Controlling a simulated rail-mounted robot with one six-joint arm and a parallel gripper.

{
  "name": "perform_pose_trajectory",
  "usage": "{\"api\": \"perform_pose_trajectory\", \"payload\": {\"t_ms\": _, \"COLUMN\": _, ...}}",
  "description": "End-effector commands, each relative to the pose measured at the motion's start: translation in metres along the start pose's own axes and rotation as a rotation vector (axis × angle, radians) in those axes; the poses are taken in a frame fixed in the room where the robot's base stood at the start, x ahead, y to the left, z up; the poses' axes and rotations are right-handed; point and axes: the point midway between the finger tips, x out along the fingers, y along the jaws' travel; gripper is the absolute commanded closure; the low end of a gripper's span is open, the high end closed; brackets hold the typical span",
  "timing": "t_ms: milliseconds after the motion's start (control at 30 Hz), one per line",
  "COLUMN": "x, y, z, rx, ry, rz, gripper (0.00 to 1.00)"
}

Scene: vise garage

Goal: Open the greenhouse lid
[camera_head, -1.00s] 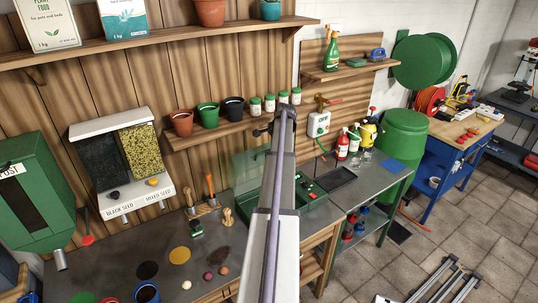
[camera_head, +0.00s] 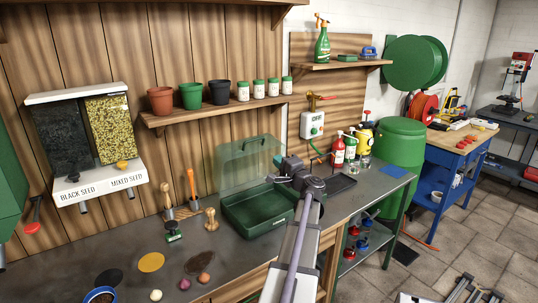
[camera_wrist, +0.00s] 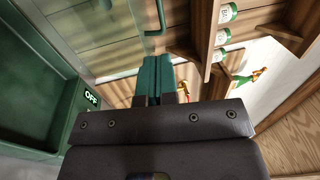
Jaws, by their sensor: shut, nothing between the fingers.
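The greenhouse is a green tray base (camera_head: 262,222) on the dark workbench with a clear, green-tinted lid (camera_head: 245,160). The lid stands raised, nearly upright, along the base's back edge. My gripper (camera_head: 282,179) is at the right end of the greenhouse, in front of the lid's right side in the picture. In the wrist view its teal fingers (camera_wrist: 154,74) are closed together with nothing between them. The lid's green handle (camera_wrist: 152,16) shows beyond the fingertips. A green body with a lit OFF display (camera_wrist: 92,97) is at the left. I cannot tell whether the gripper touches the lid.
A shelf with pots (camera_head: 191,96) and small jars is above the greenhouse. A wall box (camera_head: 312,125) and spray bottles (camera_head: 338,152) are to the right. Hand tools (camera_head: 192,187) stand left of the base. A black tray (camera_head: 340,184) lies to the right.

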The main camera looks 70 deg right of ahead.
Motion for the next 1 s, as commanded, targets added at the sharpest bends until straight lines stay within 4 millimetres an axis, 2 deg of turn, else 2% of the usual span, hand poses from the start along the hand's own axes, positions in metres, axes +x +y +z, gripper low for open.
{"api": "perform_pose_trajectory", "payload": {"t_ms": 400, "x": 0.089, "y": -0.001, "z": -0.001, "rx": 0.002, "ry": -0.004, "rz": 0.000, "gripper": 1.00}}
{"api": "perform_pose_trajectory", "payload": {"t_ms": 533, "x": 0.112, "y": -0.001, "z": -0.001, "rx": 0.002, "ry": -0.003, "rz": 0.001, "gripper": 1.00}}
{"api": "perform_pose_trajectory", "payload": {"t_ms": 700, "x": 0.128, "y": 0.000, "z": 0.000, "rx": 0.002, "ry": -0.001, "rz": 0.001, "gripper": 1.00}}
{"api": "perform_pose_trajectory", "payload": {"t_ms": 1000, "x": 0.130, "y": 0.001, "z": 0.000, "rx": 0.002, "ry": -0.001, "rz": 0.001, "gripper": 1.00}}
